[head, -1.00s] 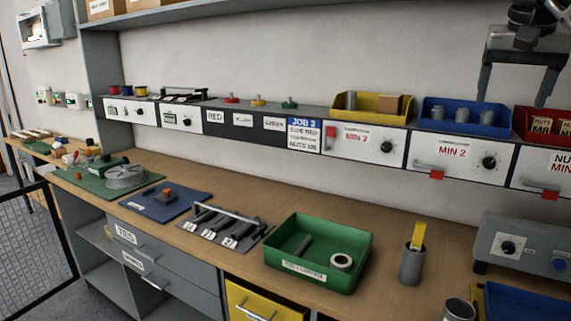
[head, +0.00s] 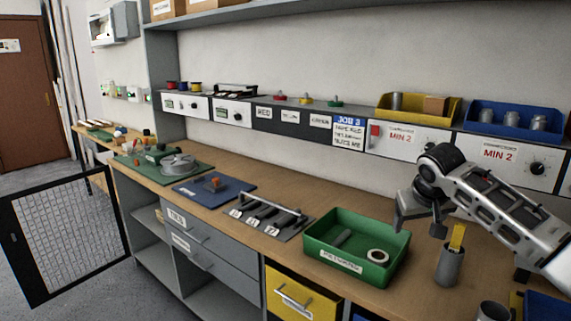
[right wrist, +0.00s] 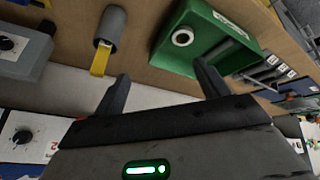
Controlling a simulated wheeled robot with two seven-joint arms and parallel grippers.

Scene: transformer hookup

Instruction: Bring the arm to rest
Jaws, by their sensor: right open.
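My right gripper (head: 420,222) comes in from the right in the head view, above the bench between the green tray (head: 318,236) and the grey cup (head: 449,266) with a yellow item in it. In the right wrist view its two fingers (right wrist: 160,90) are spread apart with nothing between them. The green tray (right wrist: 165,50) and the grey cup (right wrist: 110,28) show beyond the fingertips there. My left gripper is in neither view.
The wooden bench (head: 240,190) holds a rack of dark tools (head: 265,217), a blue mat (head: 232,198) and a green mat with a grey reel (head: 179,165). Yellow (head: 418,118) and blue (head: 513,135) bins stand on the shelf behind. A mesh gate (head: 68,238) stands at left.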

